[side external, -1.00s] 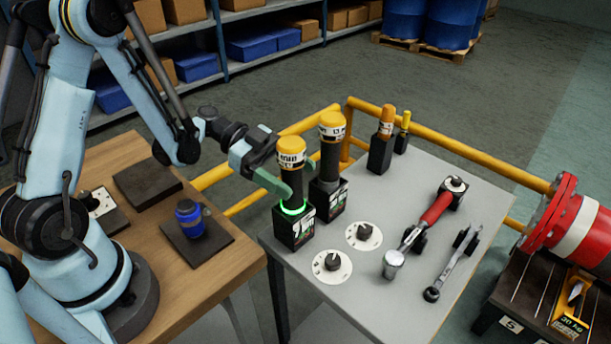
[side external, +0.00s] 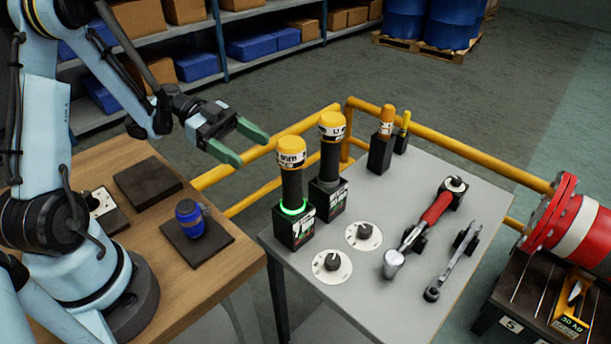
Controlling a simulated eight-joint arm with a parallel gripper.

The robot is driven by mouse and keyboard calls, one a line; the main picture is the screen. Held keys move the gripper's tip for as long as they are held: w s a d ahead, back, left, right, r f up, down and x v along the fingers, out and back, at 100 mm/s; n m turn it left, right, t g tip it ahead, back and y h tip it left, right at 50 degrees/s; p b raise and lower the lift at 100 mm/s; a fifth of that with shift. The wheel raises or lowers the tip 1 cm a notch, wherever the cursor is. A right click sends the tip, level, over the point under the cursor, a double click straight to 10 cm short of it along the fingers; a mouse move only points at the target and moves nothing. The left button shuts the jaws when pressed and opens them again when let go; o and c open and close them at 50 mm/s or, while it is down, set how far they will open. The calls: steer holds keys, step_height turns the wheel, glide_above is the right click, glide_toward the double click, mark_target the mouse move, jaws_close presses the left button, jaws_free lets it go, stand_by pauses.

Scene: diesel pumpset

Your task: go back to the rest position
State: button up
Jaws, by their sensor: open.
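My gripper (side external: 247,144) is open and empty, with two green fingers spread apart. It hangs in the air above the gap between the wooden table (side external: 185,276) and the grey table (side external: 400,318), left of the nearer yellow-capped black tool (side external: 291,180). That tool stands upright in a black holder with a glowing green ring at its base. A second yellow-capped black tool (side external: 331,152) stands upright in its own holder behind it. The gripper is apart from both tools.
A yellow rail (side external: 235,170) runs behind the tables, close below my gripper. A blue object (side external: 190,218) stands on a dark pad on the wooden table. The grey table also bears two dials, a red-handled tool (side external: 432,215), a wrench (side external: 453,262) and an orange-topped tool (side external: 386,122).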

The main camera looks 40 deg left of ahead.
mark_target(289, 172)
steer(key=x, duration=1)
steer(key=shift+d+f, duration=0.1)
steer(key=shift+d, duration=0.2)
steer(key=shift+w+d+r, duration=0.1)
steer(key=shift+r, duration=6.1)
steer(key=shift+f, duration=0.1)
steer(key=shift+f, duration=5.75)
